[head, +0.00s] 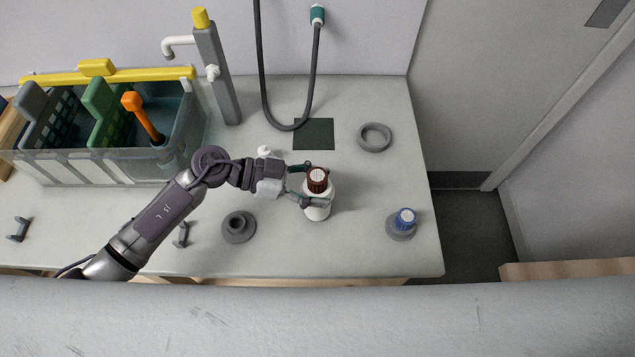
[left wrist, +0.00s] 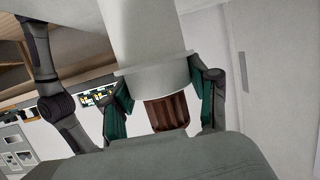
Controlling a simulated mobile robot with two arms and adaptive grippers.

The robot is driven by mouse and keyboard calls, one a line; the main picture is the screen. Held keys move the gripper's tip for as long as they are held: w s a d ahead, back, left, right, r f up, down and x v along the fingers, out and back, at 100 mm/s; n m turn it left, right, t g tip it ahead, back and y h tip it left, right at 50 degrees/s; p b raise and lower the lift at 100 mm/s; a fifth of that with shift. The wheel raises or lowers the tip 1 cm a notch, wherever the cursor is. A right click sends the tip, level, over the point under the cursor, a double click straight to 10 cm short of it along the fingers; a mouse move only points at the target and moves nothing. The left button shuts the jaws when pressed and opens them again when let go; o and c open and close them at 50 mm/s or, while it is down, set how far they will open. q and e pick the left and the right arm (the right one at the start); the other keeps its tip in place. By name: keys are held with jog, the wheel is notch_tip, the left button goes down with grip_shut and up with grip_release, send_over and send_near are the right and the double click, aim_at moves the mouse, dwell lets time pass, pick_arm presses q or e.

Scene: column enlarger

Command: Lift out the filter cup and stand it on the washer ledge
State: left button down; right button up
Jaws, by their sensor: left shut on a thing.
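A white cylinder with a ribbed brown cap (head: 317,207) is at the middle right of the counter in the head view. It is the only thing in my grip; I cannot tell for sure that it is the filter cup. My left gripper (head: 311,185) is shut on it, one finger on each side near the cap. In the left wrist view the white body (left wrist: 145,40) has a flange, and the brown cap (left wrist: 167,113) shows between the green-padded fingers. I cannot tell whether its base touches the counter. The washer tank (head: 100,172) stands at the left with a yellow rear rail. My right gripper is not in view.
Near my left gripper are an empty grey round holder (head: 238,228), a grey ring (head: 374,137), a blue-capped piece in a grey base (head: 403,221) and a dark square (head: 314,134). A grey post (head: 216,75) with white taps and a hanging hose (head: 264,70) stand behind.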

pick_arm(q)
jog(key=shift+f, duration=0.45)
dwell(0.3)
jog(key=shift+c, duration=1.1)
grip_release()
jog(key=shift+a, duration=0.1)
jog(key=shift+p+v, duration=0.65)
jog(key=shift+v, duration=0.7)
jog(key=p+v, duration=0.2)
jog(key=v, duration=0.3)
jog(key=shift+r, duration=0.1)
